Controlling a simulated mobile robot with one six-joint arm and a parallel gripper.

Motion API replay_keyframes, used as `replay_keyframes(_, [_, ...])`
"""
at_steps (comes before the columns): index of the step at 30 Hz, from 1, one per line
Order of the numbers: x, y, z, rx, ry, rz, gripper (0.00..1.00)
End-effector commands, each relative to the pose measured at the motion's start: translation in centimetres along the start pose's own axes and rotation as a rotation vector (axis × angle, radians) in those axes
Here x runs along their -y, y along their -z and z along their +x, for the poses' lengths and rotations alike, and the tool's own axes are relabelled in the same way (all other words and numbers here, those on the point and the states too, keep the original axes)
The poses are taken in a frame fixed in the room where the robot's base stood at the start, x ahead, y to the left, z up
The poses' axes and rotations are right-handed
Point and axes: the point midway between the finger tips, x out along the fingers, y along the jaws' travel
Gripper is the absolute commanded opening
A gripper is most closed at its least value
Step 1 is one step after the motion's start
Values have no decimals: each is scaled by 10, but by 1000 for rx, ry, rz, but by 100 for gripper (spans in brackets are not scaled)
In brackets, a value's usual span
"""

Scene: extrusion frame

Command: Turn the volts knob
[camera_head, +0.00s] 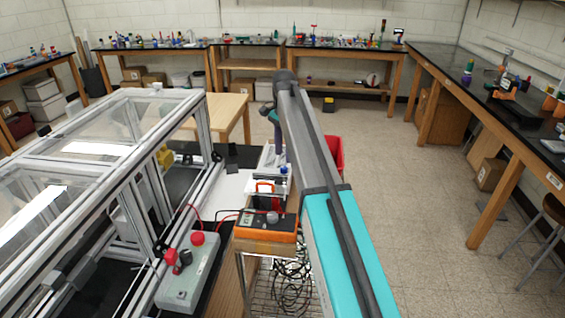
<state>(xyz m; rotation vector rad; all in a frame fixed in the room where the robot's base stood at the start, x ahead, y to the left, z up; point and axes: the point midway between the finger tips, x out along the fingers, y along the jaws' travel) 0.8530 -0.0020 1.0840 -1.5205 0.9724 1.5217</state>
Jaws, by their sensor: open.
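An orange meter (265,232) with a dark face sits on a small wooden stand right of the framed enclosure. A grey round knob (272,218) shows on its top face; its lettering is too small to read. My arm reaches up and away on the right of the meter, then bends down at its far end. My gripper (277,143) hangs small and dark at that end, beyond the meter and apart from the knob. It is open, with its fingers partly hidden behind my arm link, and I see nothing held in it.
A grey box (190,281) with red and black knobs stands left of the meter, with red and black leads nearby. The extrusion frame (150,150) fills the left. Coiled black cables (290,280) lie below the meter. A red bin (333,155) is behind my arm. Open floor lies right.

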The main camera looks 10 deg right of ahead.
Motion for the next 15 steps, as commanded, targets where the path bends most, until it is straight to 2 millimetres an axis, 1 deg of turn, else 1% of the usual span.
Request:
replay_keyframes(3, [-1,-1,15,0,-1,0,40])
replay_keyframes(9, [0,-1,38,0,-1,-1,40])
replay_keyframes(15, [0,-1,52,0,0,-1,40])
